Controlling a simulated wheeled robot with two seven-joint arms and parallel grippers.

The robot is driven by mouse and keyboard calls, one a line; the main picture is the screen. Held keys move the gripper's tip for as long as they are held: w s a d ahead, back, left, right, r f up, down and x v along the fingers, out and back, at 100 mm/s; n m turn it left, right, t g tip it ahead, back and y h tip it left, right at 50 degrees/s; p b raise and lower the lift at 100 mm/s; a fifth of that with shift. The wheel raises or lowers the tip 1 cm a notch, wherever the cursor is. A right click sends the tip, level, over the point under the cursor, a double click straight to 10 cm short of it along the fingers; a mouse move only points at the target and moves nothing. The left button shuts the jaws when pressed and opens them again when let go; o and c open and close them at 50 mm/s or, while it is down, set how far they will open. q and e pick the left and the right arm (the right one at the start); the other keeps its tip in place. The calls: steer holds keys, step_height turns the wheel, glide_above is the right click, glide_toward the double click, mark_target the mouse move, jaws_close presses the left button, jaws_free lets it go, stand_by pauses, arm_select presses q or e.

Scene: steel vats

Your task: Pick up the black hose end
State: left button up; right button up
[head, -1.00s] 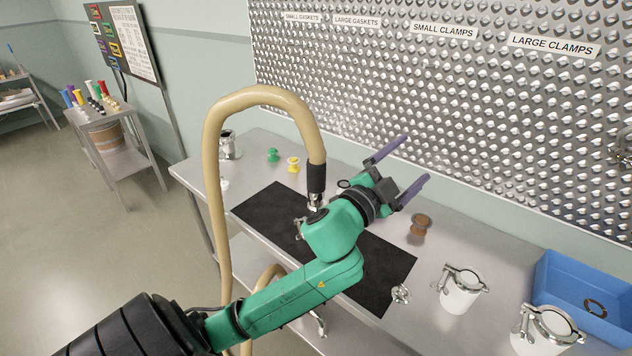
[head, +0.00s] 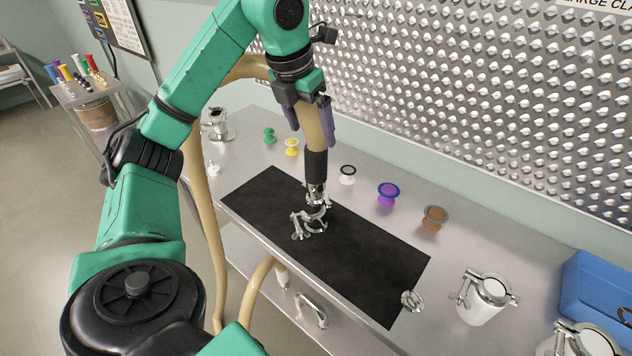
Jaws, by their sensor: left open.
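The beige hose (head: 201,220) arches over the table, partly hidden behind my left arm. Its black hose end (head: 315,168) hangs upright over the black mat (head: 265,195), with a metal fitting (head: 315,192) at its bottom. My left gripper (head: 309,122) points down with its purple fingers apart. The beige hose just above the black end shows between the fingers; I cannot tell whether they touch it. An open metal clamp (head: 309,221) is at the mat, just below the fitting. My right gripper is not in view.
Green (head: 269,135), yellow (head: 292,146), white (head: 347,174), purple (head: 388,193) and brown (head: 434,217) spools line the table's back. White pots with clamps (head: 484,297) and a blue bin (head: 598,292) stand at the right. A studded metal wall rises behind.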

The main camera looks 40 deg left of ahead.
mark_target(319, 157)
arm_select(q)
steer(key=p+x, duration=0.1)
steer(key=x, duration=0.8)
steer(key=shift+w+f, duration=0.2)
steer(key=shift+f, duration=0.1)
jaws_close()
